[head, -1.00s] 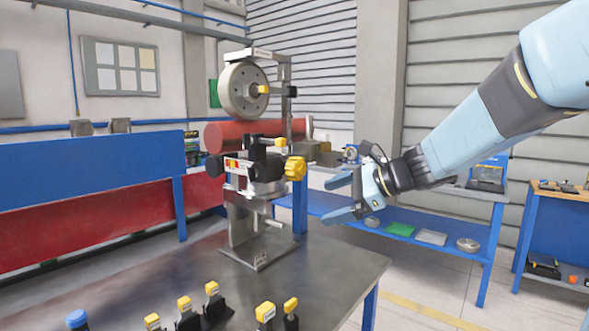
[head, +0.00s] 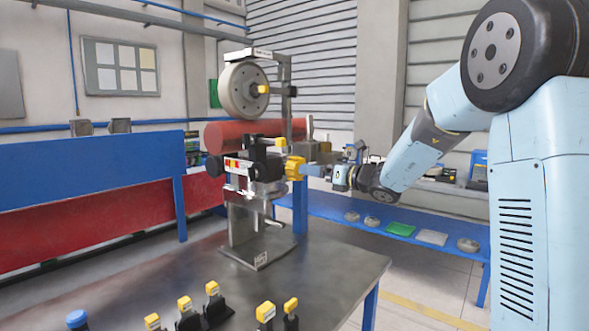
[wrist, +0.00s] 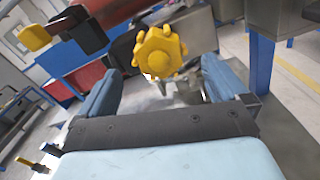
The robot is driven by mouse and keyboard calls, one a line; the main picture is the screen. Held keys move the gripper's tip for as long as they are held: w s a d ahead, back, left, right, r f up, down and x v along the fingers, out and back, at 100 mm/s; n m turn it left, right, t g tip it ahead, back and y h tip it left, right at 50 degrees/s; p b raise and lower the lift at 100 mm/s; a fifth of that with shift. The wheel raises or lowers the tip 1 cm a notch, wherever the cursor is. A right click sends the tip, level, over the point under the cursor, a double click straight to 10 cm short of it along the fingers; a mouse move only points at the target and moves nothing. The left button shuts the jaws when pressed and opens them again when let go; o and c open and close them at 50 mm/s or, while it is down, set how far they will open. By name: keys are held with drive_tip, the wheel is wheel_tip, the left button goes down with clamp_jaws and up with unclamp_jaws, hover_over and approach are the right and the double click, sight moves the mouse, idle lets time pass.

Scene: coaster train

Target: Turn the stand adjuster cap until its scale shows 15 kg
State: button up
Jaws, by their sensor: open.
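The stand (head: 245,225) stands upright on the steel table, with a wheel at its top. The adjuster cap is a yellow lobed knob (head: 295,168) on the right side of the stand. My gripper (head: 308,170) points at the cap from the right in the head view. In the wrist view the cap (wrist: 160,52) faces me, beyond and between the two blue open fingers (wrist: 160,82). The fingers hold nothing, and I cannot tell whether they reach alongside the cap. I cannot read a kg scale in either view.
Several yellow-topped black pieces (head: 212,290) and a blue-capped one (head: 78,318) stand at the front of the steel table (head: 330,275). A blue shelf (head: 400,235) with small items lies behind my arm.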

sight(296, 167)
drive_tip(key=x, duration=0.8)
drive_tip(key=shift+w+a, duration=0.1)
drive_tip(key=shift+a, duration=0.1)
drive_tip(key=c, duration=0.9)
drive_tip(key=shift+n, duration=0.3)
